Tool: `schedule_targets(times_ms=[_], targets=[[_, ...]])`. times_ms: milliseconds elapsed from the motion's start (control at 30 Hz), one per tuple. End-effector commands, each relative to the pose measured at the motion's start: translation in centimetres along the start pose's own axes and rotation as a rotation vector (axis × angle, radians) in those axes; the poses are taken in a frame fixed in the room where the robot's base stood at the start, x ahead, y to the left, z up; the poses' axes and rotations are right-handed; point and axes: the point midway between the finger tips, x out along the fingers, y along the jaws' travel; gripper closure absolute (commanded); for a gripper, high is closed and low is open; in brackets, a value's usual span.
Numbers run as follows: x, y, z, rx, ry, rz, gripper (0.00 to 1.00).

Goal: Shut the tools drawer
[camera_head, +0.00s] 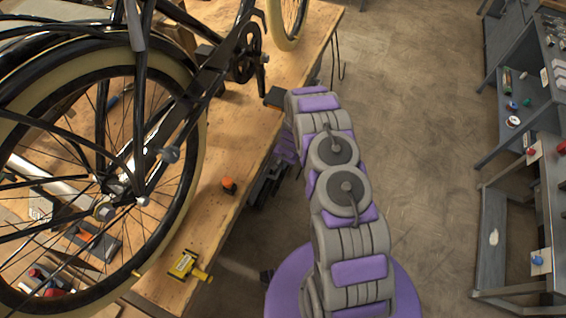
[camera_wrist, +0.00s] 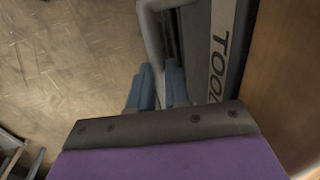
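In the wrist view, the tools drawer's front (camera_wrist: 222,50) stands on the right, dark with a pale label strip whose letters begin "TOO". A grey bar handle (camera_wrist: 150,32) runs down from the top beside that front. My gripper (camera_wrist: 158,88) has its two blue-grey fingers on either side of the handle. The fingers are close together and the bar fills the gap between them. The lower end of the handle is hidden by my gripper. In the head view the drawer cannot be made out, and my arm reaches to the workbench's edge.
A wooden workbench (camera_head: 235,150) on the left carries a bicycle frame with a large wheel (camera_head: 190,165), a yellow tool (camera_head: 186,264) and an orange-and-black item (camera_head: 229,184). Grey shelves (camera_head: 495,160) stand at the right. The floor (camera_head: 430,130) between is clear.

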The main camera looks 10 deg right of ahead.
Motion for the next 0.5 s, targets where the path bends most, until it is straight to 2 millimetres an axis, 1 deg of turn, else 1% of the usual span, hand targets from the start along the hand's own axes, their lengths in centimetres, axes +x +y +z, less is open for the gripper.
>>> schedule_targets(times_ms=[33,300,333,500], targets=[[-0.29,-0.21,-0.77,0.002,0.019,-0.005,1.0],[-0.37,-0.38,-0.85,-0.003,0.013,-0.012,1.0],[-0.38,-0.41,-0.85,-0.003,0.014,-0.012,0.8],[-0.28,-0.44,-0.45,-0.003,0.014,-0.005,0.64]])
